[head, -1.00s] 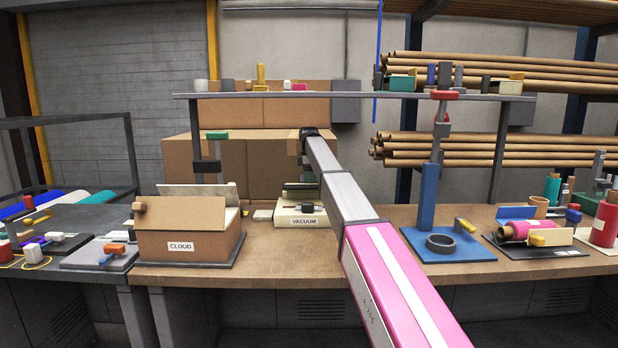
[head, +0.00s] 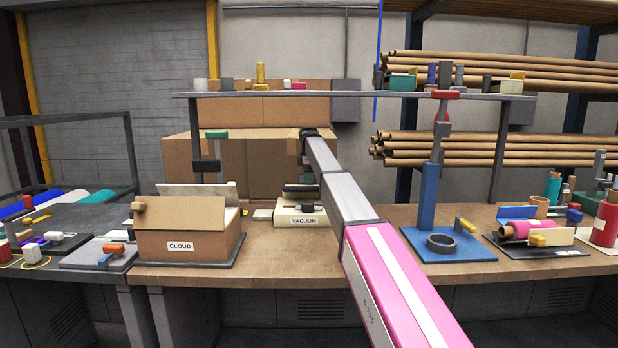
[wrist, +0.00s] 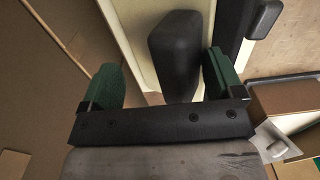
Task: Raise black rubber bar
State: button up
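The black rubber bar (wrist: 175,55) shows in the wrist view as a long, dark, rounded block over a cream surface. It lies between the two green fingertips of my gripper (wrist: 163,82), with a clear gap on its left side and a narrower one on its right. My gripper is open around it. In the head view, my gripper (head: 306,177) hangs low over the cream box labelled VACUUM (head: 300,215), and dark shapes there are too small to separate clearly. The near end of the bar is hidden by the gripper's dark crosspiece.
Large cardboard boxes (head: 232,160) stand behind the VACUUM box. The open CLOUD box (head: 185,230) stands to its left. A blue stand (head: 427,200) with a dark ring (head: 441,243) is to the right. A raised shelf (head: 350,96) crosses above.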

jog(key=shift+w+d+r, duration=0.1)
jog(key=shift+c, duration=1)
jog(key=w+r, duration=0.5)
jog(key=r, duration=0.5)
jog(key=shift+w+r, duration=0.35)
dwell(0.5)
dwell(0.5)
